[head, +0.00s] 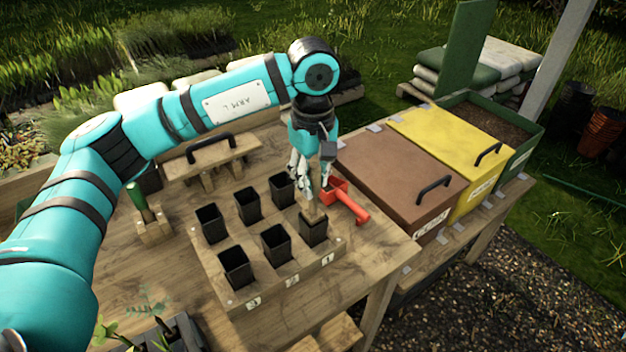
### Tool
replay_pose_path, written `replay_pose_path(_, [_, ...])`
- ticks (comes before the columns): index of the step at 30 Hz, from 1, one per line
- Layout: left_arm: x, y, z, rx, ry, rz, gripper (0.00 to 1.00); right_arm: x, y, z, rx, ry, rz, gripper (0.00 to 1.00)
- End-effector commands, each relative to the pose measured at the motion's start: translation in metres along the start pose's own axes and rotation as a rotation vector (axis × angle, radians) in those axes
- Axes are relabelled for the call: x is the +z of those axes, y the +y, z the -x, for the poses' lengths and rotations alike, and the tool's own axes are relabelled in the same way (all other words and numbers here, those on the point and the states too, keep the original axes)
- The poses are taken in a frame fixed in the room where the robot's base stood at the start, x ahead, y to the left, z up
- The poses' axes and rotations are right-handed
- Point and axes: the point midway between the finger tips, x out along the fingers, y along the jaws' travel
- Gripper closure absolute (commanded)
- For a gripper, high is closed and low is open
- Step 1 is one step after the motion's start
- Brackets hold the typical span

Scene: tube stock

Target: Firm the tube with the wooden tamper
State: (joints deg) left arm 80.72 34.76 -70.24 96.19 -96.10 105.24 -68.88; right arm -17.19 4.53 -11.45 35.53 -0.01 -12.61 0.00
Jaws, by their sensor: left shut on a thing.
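My left gripper (311,186) is shut on the wooden tamper (315,210), over the near right corner of the wooden tube rack (262,283). The tamper points down, its lower end at the mouth of a square black tube (313,232). I cannot tell how deep it sits, and the gripper's fingers hide its upper part. Several other black tubes stand in two rows in the rack, such as one at the front left (236,272). White number tags mark the rack's front edge. My right gripper is out of view.
A red scoop (348,203) lies just right of the gripper. Brown (395,170) and yellow (450,148) lidded bins and an open green soil bin (497,118) stand to the right. A wooden handled board (210,160) and a green-handled tool (138,198) are behind and left.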

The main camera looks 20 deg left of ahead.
Motion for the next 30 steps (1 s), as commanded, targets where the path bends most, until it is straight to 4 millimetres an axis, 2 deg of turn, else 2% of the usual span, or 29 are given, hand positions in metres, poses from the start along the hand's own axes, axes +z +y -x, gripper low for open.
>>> replay_pose_path(30, [0.000,0.001,0.065,0.005,0.002,0.000,1.00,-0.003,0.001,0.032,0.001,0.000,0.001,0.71])
